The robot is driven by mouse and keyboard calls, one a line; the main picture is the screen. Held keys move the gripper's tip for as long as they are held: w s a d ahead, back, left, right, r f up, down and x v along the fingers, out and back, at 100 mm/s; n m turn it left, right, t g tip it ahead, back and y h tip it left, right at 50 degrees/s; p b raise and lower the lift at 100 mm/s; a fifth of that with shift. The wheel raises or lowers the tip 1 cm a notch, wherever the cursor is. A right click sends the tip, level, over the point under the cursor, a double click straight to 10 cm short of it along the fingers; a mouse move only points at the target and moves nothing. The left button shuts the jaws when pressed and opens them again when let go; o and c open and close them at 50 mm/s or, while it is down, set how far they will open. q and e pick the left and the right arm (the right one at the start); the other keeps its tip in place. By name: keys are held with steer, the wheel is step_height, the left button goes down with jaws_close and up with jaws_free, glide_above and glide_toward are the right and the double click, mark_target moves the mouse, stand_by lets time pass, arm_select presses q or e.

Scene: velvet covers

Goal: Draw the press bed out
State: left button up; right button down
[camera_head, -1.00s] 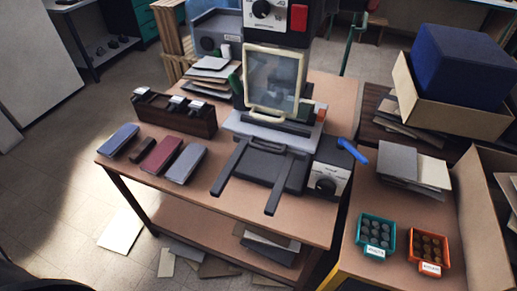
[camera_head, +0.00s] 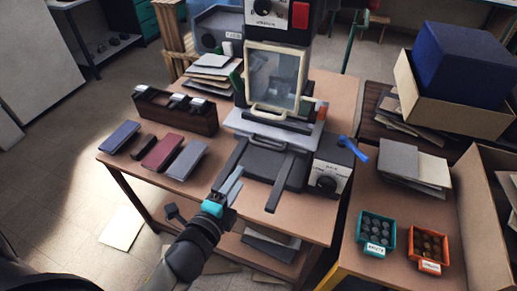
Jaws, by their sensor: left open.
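The press stands on the brown bench. Its press bed (camera_head: 290,133) is a light grey plate under the cream-framed clear guard (camera_head: 273,77). A dark bar handle (camera_head: 265,141) is at the bed's front edge. Two dark rails (camera_head: 283,186) run forward from the press, with a dark surface between them. My left gripper (camera_head: 234,181) is open and empty, at the front end of the left rail, short of the handle and apart from it. Whether it touches the rail, I cannot tell. My right gripper is out of view.
A grey control box (camera_head: 322,181) with a blue lever (camera_head: 353,150) stands right of the rails. Covers in blue, red and grey (camera_head: 186,160) lie left, near a dark wooden rack (camera_head: 175,110). Teal (camera_head: 376,232) and orange (camera_head: 428,249) bins sit on the right table.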

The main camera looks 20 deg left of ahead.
mark_target(261, 146)
arm_select(q)
steer(key=b+x, duration=0.2)
steer(key=x, duration=1.2)
steer(key=shift+w+f, duration=0.15)
steer(key=shift+w, duration=0.2)
jaws_close()
stand_by(0.9)
